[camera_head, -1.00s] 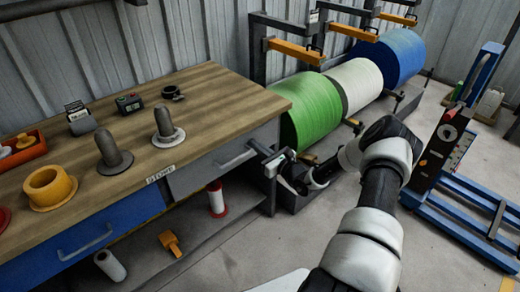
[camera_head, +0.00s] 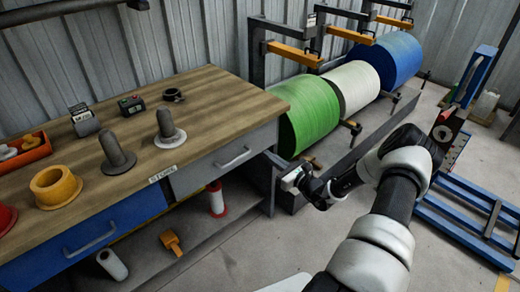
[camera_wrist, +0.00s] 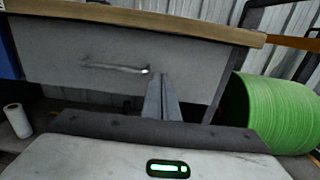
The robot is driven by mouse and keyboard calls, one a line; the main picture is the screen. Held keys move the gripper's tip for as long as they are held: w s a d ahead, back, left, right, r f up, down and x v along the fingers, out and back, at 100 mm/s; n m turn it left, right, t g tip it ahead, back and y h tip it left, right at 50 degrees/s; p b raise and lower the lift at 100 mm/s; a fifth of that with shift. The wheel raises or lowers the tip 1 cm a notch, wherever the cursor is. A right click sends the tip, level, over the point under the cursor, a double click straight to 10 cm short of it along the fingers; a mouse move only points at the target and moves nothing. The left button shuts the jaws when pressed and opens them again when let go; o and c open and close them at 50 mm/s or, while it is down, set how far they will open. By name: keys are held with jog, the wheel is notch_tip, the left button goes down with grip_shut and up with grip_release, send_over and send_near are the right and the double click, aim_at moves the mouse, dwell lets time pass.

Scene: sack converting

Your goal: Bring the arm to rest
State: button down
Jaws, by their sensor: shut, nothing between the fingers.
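My gripper (camera_head: 289,181) is at the end of my bent arm, in front of the right end of the workbench (camera_head: 215,95) and below its top. In the wrist view my gripper's fingers (camera_wrist: 162,98) are together, with nothing between them. They point toward the grey drawer (camera_wrist: 75,55) and its handle. In the head view the grey drawer (camera_head: 215,172) is shut, and my gripper is to the right of it, near the green roll (camera_head: 309,115).
Green, white (camera_head: 352,88) and blue (camera_head: 396,60) rolls stand on a rack behind my arm. A blue pallet-truck-like frame (camera_head: 465,205) stands at the right. The bench holds spindles and a yellow flanged piece (camera_head: 55,187). Floor in front of the bench is open.

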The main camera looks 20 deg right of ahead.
jog(key=v, duration=0.6)
jog(key=s+a+r+n+g+y, duration=0.2)
jog(key=a+r+n+g+y, duration=0.4)
jog(key=a+r+n+g, duration=0.6)
jog(key=s+a+r+n+g+h+p, duration=0.1)
jog(key=s+a+r+n+g+h, duration=0.15)
jog(key=s+a+r+n, duration=0.4)
jog(key=s+a+r+n+g+h, duration=0.1)
jog(key=s+a+r+n+h, duration=0.35)
jog(key=s+n, duration=0.35)
jog(key=s+d+r+n+t+h, duration=0.35)
jog(key=s+r+n+h, duration=0.2)
jog(key=s+r, duration=0.65)
notch_tip(320, 180, up, 21)
jog(key=p, duration=2.1)
jog(key=shift+s+a+f+t+p, duration=0.2)
jog(key=shift+s+a+t+p, duration=0.05)
jog(key=shift+s+t+p, duration=0.15)
